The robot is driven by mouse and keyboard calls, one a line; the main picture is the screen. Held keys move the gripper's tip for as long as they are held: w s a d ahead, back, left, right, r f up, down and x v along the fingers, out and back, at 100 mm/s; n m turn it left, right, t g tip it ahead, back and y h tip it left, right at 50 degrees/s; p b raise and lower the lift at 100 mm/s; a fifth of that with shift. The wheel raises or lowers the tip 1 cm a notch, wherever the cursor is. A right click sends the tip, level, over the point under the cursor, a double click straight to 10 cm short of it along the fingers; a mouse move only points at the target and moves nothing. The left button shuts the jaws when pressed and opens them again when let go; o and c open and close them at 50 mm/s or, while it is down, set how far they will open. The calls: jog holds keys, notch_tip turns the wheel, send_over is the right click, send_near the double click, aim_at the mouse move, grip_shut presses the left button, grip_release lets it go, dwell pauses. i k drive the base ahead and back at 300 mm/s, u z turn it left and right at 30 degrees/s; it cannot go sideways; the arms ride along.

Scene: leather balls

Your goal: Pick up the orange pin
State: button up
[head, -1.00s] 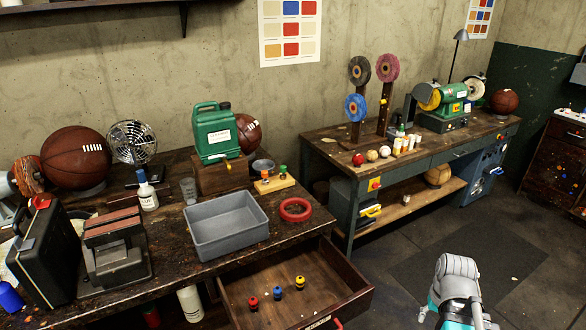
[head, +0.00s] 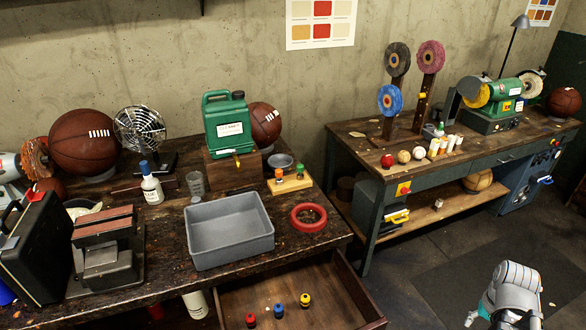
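The orange pin (head: 279,175) stands upright on a small wooden block (head: 288,186) on the left workbench, in the head view. A green pin (head: 300,171) stands to its right on the same block. Part of my arm shows at the bottom right, over the floor and well apart from the block. My gripper itself is not visible.
A grey bin (head: 230,258) and a red ring (head: 309,217) lie in front of the block. A green canister (head: 230,127) on a wooden stand rises behind it. An open drawer (head: 345,297) below holds red, blue and yellow pins.

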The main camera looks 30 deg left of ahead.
aim_at(278, 172)
jog(key=u, duration=0.15)
jog(key=i, duration=0.55)
jog(key=u, duration=0.6)
jog(key=i, duration=0.45)
jog(key=u, duration=0.5)
